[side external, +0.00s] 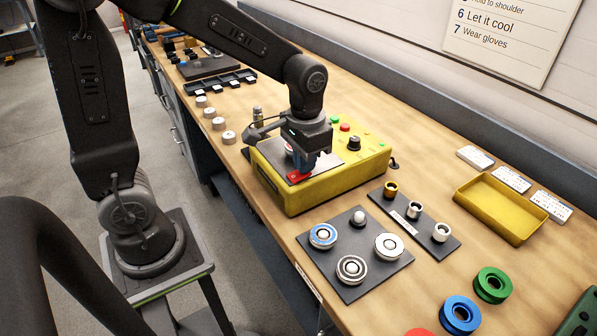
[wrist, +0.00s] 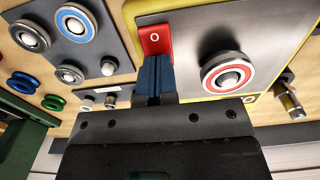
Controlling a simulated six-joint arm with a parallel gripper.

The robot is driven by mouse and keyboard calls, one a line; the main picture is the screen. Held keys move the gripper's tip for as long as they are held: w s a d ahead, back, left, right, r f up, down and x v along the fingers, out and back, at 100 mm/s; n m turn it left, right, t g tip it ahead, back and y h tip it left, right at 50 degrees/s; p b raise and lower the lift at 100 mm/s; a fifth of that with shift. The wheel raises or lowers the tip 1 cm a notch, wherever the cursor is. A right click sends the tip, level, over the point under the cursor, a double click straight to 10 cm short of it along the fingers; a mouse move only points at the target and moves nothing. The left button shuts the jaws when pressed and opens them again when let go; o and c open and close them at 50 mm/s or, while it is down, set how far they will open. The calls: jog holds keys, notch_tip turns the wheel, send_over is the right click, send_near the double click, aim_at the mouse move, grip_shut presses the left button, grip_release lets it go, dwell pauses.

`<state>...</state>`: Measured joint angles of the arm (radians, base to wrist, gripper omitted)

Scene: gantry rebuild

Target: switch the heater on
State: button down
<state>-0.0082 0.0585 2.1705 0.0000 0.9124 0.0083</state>
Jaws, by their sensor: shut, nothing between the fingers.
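The heater is a yellow box (side external: 318,196) on the bench with a steel top plate (side external: 330,162). A red rocker switch (side external: 299,176) sits at the plate's near edge; the wrist view shows the red switch (wrist: 154,38) with a white "O" on its visible end. My gripper (side external: 297,166) has its blue fingers closed together and empty, pointing down at the switch. In the wrist view my gripper (wrist: 153,60) covers the switch's other end. The tips look at or just above the switch; I cannot tell if they touch. A red-ringed bearing (wrist: 228,76) sits on the plate beside my fingers.
The heater also has a black knob (side external: 354,143) and a red button (side external: 345,127). A dark plate (side external: 373,288) with bearings and a small rack (side external: 428,224) stand close to its right. A yellow tray (side external: 484,217) lies further right. A metal fitting (wrist: 288,98) stands near the bearing.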

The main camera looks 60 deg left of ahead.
jog(key=shift+f, duration=0.2)
jog(key=shift+r, duration=3.55)
jog(key=s+r+t, duration=0.3)
jog(key=s+t, duration=0.2)
jog(key=s, duration=0.6)
jog(key=shift+s+d+r+t, duration=0.15)
jog(key=shift+s+t, duration=0.1)
jog(key=shift+t, duration=0.05)
